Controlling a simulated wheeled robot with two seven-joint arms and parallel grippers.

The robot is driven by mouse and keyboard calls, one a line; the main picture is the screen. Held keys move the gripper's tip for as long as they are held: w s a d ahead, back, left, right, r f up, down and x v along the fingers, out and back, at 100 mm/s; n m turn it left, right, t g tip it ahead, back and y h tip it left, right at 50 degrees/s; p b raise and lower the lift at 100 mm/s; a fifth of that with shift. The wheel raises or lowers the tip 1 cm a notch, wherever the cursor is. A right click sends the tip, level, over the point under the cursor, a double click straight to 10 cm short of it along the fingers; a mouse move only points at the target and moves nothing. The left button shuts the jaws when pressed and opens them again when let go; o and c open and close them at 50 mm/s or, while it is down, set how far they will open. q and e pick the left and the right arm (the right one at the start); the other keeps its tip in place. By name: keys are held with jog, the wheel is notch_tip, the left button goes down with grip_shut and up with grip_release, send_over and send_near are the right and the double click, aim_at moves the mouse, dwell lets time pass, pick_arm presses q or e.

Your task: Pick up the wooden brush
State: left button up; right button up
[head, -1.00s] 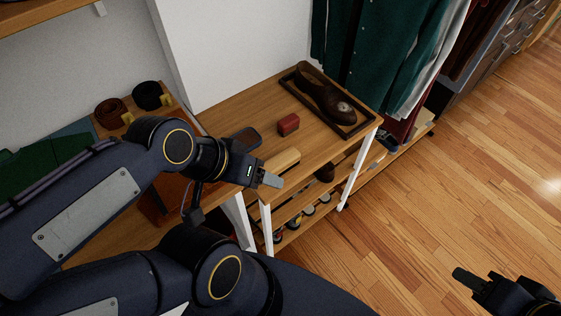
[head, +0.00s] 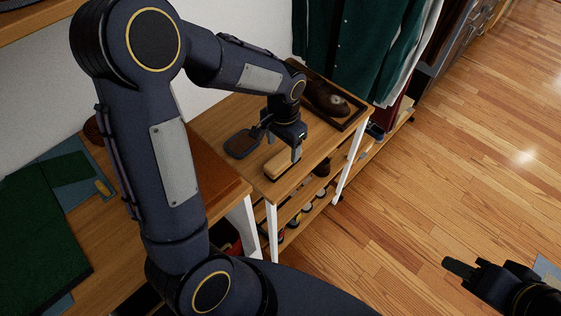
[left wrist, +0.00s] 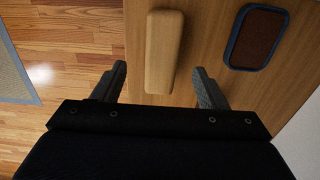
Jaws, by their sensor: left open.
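The wooden brush (head: 279,165) is a pale, rounded wooden block lying near the front edge of the wooden bench. In the left wrist view the brush (left wrist: 163,50) lies lengthwise, its near end between the fingertips. My left gripper (head: 286,146) is open over the brush, pointing down; in the left wrist view its fingers (left wrist: 160,70) stand on either side of it with gaps. The brush's underside is hidden. My right gripper (head: 458,267) is far off at the lower right above the floor; its jaw opening is unclear.
A dark-rimmed brown pad (head: 241,144) lies left of the brush. A brown shoe (head: 328,101) sits in a dark tray (head: 352,123) at the back.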

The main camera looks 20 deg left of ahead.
aim_at(283, 156)
pick_arm(q)
jog(key=f, duration=0.7)
jog(key=shift+w+f, duration=0.15)
jog(key=shift+w, duration=0.1)
jog(key=c, duration=1.2)
jog(key=shift+r, duration=0.7)
jog(key=s+d+r, duration=0.2)
jog(key=s+r, duration=0.2)
jog(key=s+d+r, duration=0.6)
jog(key=s+r, duration=0.1)
jog(key=shift+s+r, duration=0.3)
jog(key=shift+r, duration=0.05)
